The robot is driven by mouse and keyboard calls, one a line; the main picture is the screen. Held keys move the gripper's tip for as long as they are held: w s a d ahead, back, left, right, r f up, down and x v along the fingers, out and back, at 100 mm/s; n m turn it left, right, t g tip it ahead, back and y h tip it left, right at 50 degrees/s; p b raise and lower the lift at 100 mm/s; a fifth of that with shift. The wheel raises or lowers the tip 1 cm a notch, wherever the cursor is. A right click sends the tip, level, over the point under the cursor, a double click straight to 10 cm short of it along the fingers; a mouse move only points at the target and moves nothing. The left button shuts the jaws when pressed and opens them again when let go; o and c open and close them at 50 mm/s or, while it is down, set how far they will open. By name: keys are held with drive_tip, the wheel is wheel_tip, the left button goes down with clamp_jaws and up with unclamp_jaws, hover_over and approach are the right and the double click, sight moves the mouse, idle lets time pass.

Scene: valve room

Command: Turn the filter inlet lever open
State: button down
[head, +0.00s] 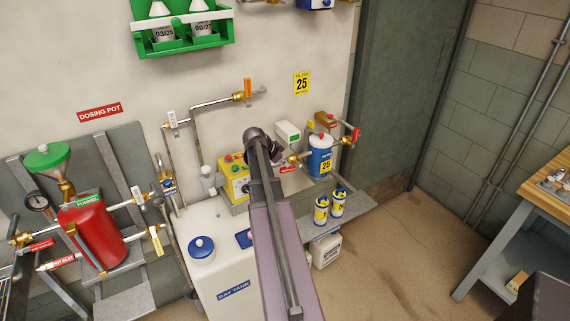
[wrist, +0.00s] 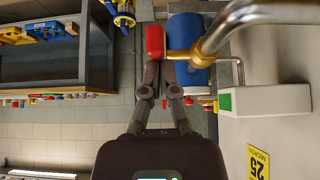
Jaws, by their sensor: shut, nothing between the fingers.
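Another red lever (head: 356,134) is on the filter's right side. A white box with a green end (head: 288,132) is on the wall close by. Two yellow-and-blue canisters (head: 329,206) stand on the shelf below. The day tank (head: 215,245) lies left of my arm.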

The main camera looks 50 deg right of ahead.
drive_tip(key=shift+f, duration=0.1)
drive_tip(key=shift+a+f+b, duration=0.25)
drive_tip(key=shift+f+b, duration=0.6)
drive_tip(key=shift+b, duration=0.1)
drive_tip(key=shift+a, duration=0.15)
drive_tip(key=shift+s, duration=0.1)
drive_tip(key=shift+r, duration=0.1)
drive_tip(key=shift+w+r+p, duration=0.2)
drive_tip(key=shift+r+p, duration=0.5)
drive_tip(key=shift+p, duration=0.15)
wheel_tip(320, 180, up, 3)
drive_tip(key=p, duration=0.3)
drive_tip(key=a+p+v, duration=0.1)
drive_tip(key=p+v, duration=0.5)
drive_tip(key=v, duration=0.3)
drive_tip(key=shift+w+f, duration=0.2)
drive_tip(key=shift+w, duration=0.05)
